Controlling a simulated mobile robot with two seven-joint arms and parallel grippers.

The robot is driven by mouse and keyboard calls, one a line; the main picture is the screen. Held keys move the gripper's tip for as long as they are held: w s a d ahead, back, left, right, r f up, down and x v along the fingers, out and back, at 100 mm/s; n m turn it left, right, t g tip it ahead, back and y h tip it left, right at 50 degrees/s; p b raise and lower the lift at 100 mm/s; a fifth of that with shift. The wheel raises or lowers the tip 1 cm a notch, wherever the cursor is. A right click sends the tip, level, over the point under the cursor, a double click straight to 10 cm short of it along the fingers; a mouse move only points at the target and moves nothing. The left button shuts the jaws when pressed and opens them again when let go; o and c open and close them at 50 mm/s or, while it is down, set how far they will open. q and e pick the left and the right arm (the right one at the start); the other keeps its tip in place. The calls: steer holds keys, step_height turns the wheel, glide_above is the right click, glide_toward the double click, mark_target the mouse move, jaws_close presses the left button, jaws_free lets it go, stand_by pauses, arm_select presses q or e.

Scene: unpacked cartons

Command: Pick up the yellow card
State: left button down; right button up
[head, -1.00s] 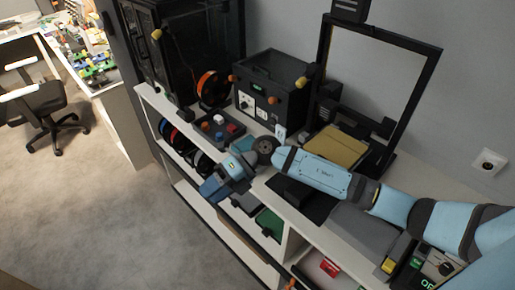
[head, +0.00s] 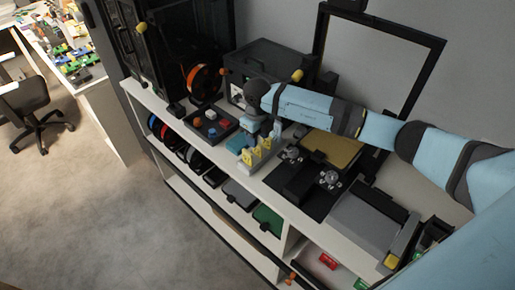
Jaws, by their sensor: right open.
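Three small yellow cards stand upright in a row in a pale holder (head: 259,163) on the shelf top. The front one (head: 246,157) is at the left, one (head: 257,150) is in the middle, and one (head: 267,143) is at the right. My right gripper (head: 247,138) points down just behind the cards, open. It partly overlaps them in the picture, and I cannot tell whether it touches one. Its fingertips are small and hard to make out. My left gripper is not in view.
A dark tray with coloured knobs (head: 211,127) lies left of the cards. A 3D printer with a gold bed (head: 331,149) and a tall black frame stands to the right. A black box (head: 262,60) and an orange spool (head: 204,82) stand behind.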

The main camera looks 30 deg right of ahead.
mark_target(258, 151)
steer(key=f, duration=0.2)
steer(key=f+p, duration=0.1)
steer(key=f, duration=0.1)
steer(key=shift+w+d+f+p, duration=0.1)
steer(key=shift+w+f+p, duration=0.1)
steer(key=shift+f+p, duration=0.15)
steer(key=shift+f, duration=0.55)
jaws_close()
